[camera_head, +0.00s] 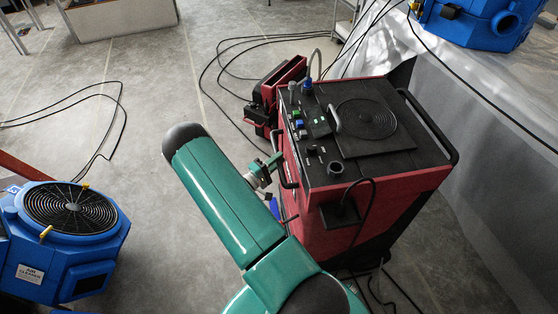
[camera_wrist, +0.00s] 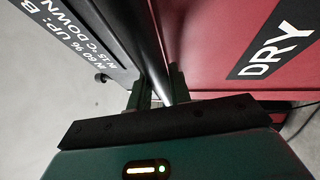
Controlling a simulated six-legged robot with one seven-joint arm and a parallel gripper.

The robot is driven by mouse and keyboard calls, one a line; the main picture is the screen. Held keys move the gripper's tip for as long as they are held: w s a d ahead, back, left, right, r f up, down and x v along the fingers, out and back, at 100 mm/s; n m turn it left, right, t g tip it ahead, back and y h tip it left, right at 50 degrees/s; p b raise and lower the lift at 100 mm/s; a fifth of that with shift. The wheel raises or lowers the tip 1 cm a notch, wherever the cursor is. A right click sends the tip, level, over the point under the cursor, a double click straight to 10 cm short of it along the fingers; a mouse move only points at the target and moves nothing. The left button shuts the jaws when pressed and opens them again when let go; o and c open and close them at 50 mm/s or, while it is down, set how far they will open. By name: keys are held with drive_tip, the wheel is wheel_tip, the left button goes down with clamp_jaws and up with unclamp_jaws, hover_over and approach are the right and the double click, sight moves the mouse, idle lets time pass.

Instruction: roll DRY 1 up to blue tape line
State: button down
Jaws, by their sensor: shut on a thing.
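The red machine with a black control top (camera_head: 385,195) stands right of centre in the head view. Its red side shows in the wrist view (camera_wrist: 225,45) with a black label reading "DRY"; no number is visible there. My gripper (camera_wrist: 158,95) is shut on a dark upright bar, the machine's handle (camera_wrist: 150,35), beside that red side. In the head view my green arm reaches to the machine's left side, where my gripper (camera_head: 268,170) meets the black handle (camera_head: 286,168). I cannot make out a blue tape line in either view.
A blue air cleaner (camera_head: 65,245) stands at the left, another blue unit (camera_head: 475,20) at the upper right. Black cables (camera_head: 225,65) cross the floor behind the machine. Plastic sheeting (camera_head: 475,120) lies along the right. Grey floor at centre left is open.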

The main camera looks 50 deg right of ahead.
drive_tip(key=shift+w+d+r, duration=0.2)
drive_tip(key=shift+r, duration=0.1)
drive_tip(key=c, duration=1.3)
unclamp_jaws()
drive_tip(key=shift+s+a+f, duration=0.1)
drive_tip(key=a+f, duration=0.2)
drive_tip(key=a, duration=1.1)
drive_tip(key=shift+w+a+f, duration=0.2)
drive_tip(key=shift+w+a, duration=0.1)
drive_tip(key=shift+w, duration=0.15)
drive_tip(key=shift+w, duration=0.1)
